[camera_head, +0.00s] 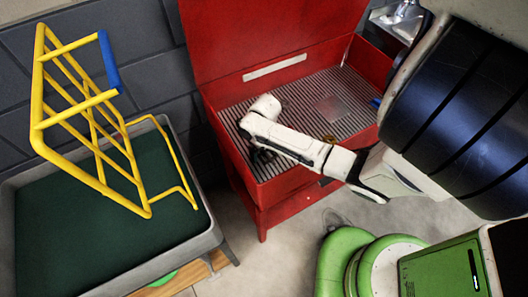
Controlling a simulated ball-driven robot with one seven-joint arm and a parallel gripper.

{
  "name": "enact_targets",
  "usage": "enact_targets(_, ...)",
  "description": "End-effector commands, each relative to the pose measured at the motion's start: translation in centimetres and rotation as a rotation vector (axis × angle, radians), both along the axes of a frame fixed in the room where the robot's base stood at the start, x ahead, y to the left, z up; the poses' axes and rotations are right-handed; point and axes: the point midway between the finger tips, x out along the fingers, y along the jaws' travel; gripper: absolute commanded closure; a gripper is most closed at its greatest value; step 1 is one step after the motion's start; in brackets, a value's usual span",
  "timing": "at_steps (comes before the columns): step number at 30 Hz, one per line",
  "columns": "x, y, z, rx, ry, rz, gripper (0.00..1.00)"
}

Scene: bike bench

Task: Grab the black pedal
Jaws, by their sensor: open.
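My white arm reaches from the right into the red parts basin (228,150). It bends near the basin's left side and points down there. My gripper (262,156) is small and dark below the bend, low over the ribbed basin floor and partly covered by my own forearm. Its jaws are open. I cannot make out the black pedal clearly. The dark shapes around the fingertips are too small and hidden to separate pedal from gripper. I cannot tell whether anything lies between the jaws.
The basin's raised red lid (265,35) stands behind. A small brownish round thing (330,139) lies on the basin floor, and a blue thing (376,102) is at its right side. A yellow rack (95,120) with a blue end stands at left over a grey-rimmed green-floored bin (70,225).

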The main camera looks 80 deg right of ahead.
Motion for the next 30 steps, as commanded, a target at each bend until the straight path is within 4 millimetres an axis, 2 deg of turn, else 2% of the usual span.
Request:
enact_targets(2, 0.01, 0.01, 0.01, 0.0, 0.0, 0.0, 0.1)
enact_targets(22, 0.01, 0.02, 0.03, 0.001, 0.001, 0.0, 0.75)
enact_targets(30, 0.02, -0.03, 0.36, 0.0, 0.0, 0.0, 0.75)
